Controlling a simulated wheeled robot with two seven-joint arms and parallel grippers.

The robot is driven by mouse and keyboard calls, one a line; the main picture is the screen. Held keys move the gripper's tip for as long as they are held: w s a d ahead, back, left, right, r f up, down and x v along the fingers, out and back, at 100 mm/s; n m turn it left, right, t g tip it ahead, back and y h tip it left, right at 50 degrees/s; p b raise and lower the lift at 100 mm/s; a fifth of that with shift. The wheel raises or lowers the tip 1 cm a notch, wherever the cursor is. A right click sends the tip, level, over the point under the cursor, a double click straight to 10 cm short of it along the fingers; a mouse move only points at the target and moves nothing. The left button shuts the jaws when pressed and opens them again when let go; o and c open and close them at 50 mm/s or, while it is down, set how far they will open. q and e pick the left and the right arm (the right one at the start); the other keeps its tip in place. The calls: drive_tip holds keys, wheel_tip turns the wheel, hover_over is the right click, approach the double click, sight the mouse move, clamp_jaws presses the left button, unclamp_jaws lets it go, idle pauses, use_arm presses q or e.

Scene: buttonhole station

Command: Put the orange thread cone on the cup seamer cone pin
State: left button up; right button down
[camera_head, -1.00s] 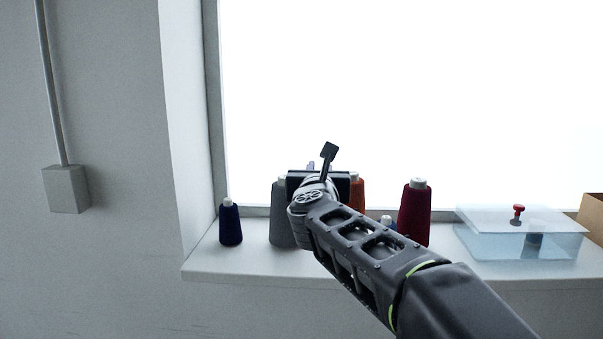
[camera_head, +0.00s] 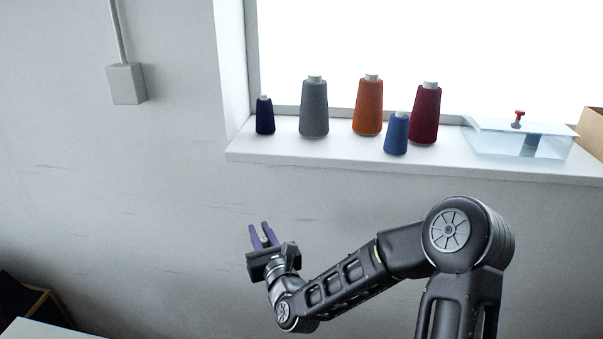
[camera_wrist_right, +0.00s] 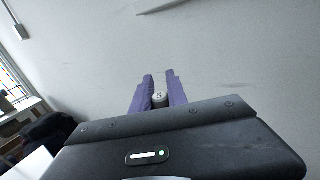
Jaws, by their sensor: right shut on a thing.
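The orange thread cone (camera_head: 368,108) stands upright on the window sill, between a grey cone and a dark red cone. My right gripper (camera_head: 262,236) is well below and left of it, in front of the wall, apart from the sill. Its purple fingers (camera_wrist_right: 159,88) point up and are shut on a small pale round thing (camera_wrist_right: 159,98), mostly hidden between them; I cannot tell what it is. The cup seamer and its cone pin are not in view. My left gripper is not in view.
On the sill (camera_head: 300,151) also stand a navy cone (camera_head: 265,116), a grey cone (camera_head: 314,108), a blue cone (camera_head: 397,134), a dark red cone (camera_head: 425,114) and a clear lidded box (camera_head: 490,143). A pale surface (camera_head: 45,331) shows at the lower left. The space before the wall is free.

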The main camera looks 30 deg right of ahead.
drive_tip(key=s+a+f+n+y, duration=0.2)
drive_tip(key=a+f+y, duration=0.1)
drive_tip(key=a+f, duration=0.65)
drive_tip(key=shift+h, duration=0.4)
drive_tip(key=shift+w+d+r+b, duration=0.2)
drive_tip(key=shift+d+r, duration=0.7)
drive_tip(key=shift+d, duration=0.05)
drive_tip(key=shift+w+d+r+b, duration=0.15)
drive_tip(key=shift+d+r+b, duration=0.05)
drive_tip(key=shift+d+r, duration=0.7)
drive_tip(key=shift+f, duration=0.1)
